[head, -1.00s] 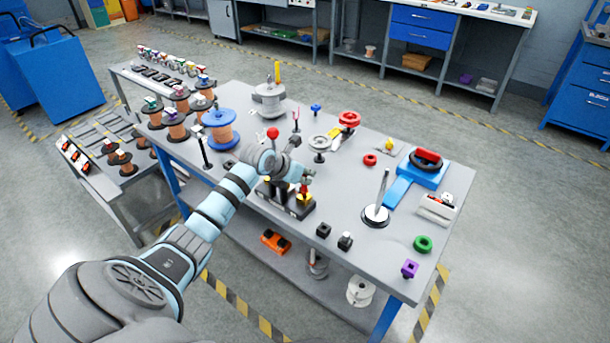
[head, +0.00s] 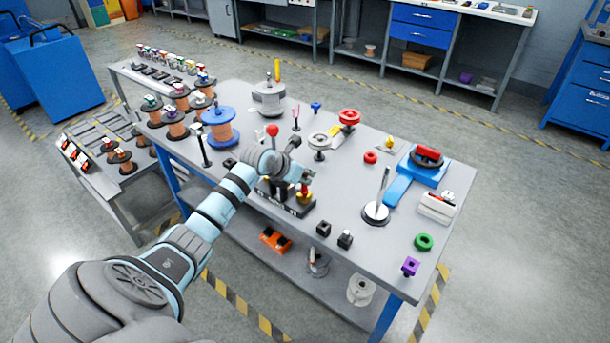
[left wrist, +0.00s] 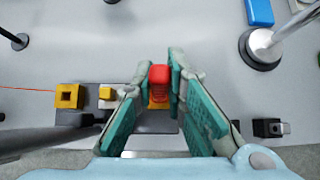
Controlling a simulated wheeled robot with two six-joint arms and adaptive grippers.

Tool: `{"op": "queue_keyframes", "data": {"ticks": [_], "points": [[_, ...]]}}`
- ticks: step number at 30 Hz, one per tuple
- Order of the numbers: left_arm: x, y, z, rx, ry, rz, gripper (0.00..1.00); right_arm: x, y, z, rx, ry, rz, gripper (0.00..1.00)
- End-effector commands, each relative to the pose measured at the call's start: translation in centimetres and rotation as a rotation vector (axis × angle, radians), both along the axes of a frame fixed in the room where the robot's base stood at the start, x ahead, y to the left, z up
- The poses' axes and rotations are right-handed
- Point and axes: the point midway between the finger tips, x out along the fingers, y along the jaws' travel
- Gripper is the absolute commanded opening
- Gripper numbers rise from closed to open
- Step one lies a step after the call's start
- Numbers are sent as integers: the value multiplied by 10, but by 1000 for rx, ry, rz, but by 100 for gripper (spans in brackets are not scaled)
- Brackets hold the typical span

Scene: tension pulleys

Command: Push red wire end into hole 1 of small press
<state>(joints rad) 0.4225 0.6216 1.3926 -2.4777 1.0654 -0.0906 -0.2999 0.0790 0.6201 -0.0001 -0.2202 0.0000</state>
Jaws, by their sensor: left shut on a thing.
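A yellow part (left wrist: 158,103) sits directly below or around the red block; how deep the block sits is hidden. A thin orange-red wire (left wrist: 25,89) runs in from the left. My right gripper is not in view.
A steel post on a round base (head: 376,213) stands right of the press. Two small black blocks (head: 323,229) lie near the front edge. A blue spool (head: 220,128) and a black stand (head: 204,147) are to the left. The tabletop right of the press is partly clear.

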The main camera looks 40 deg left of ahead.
Motion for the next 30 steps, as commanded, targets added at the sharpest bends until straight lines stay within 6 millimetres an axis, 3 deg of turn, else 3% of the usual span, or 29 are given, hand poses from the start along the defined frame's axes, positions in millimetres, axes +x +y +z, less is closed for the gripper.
{"op": "queue_keyframes", "data": {"ticks": [13,14,18,30], "points": [[0,0,-1,0,0,0,0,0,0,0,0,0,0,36],[0,0,-1,0,0,0,17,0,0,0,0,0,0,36],[0,0,0,0,0,0,36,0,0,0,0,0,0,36],[0,0,0,0,0,0,36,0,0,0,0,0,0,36]]}}
